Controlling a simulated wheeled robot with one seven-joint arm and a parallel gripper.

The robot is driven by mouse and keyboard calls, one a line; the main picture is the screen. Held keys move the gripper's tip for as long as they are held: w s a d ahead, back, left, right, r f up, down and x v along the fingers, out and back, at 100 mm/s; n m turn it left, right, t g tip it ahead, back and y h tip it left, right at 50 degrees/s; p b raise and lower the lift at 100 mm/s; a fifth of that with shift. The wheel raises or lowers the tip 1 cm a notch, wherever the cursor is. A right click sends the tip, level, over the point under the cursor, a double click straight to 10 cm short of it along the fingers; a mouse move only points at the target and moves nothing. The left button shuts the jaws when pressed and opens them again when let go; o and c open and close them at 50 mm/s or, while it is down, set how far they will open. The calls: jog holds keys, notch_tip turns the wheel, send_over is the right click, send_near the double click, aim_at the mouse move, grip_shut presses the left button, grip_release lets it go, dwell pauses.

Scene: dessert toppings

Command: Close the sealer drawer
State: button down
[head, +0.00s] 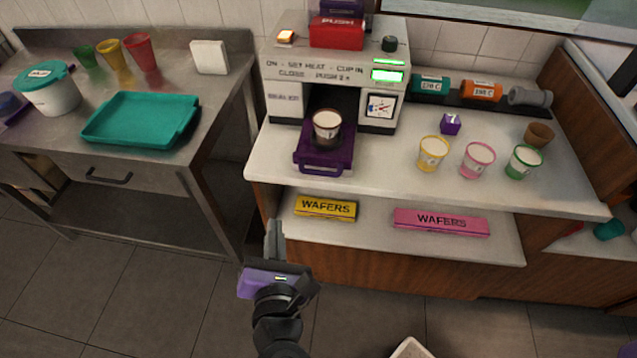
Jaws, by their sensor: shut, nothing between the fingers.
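The sealer (320,66) is a grey machine with a red push block on top, standing on the white counter. Its purple drawer (312,157) is pulled out toward the front. A white-topped cup (327,124) sits in the drawer's dark holder. The drawer handle (322,170) is at its front edge, over the counter edge. My gripper (274,236) is in front of the counter, below and to the left of the drawer. It is apart from the drawer, with its fingers shut and empty.
Yellow, pink and green cups (433,152) stand on the counter right of the sealer, near a small purple block (450,123). Wafer boxes (326,207) lie on the shelf below. A steel table (202,140) with a teal tray (141,119) stands left. Open floor lies in front.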

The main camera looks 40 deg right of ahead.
jog(key=s+d+n+g+h, duration=0.2)
jog(key=s+d+h, duration=0.1)
jog(key=s+d, duration=0.15)
jog(key=p, duration=0.1)
send_near(321, 175)
jog(key=x, duration=0.7)
jog(key=shift+a, duration=0.1)
jog(key=shift+w, duration=0.1)
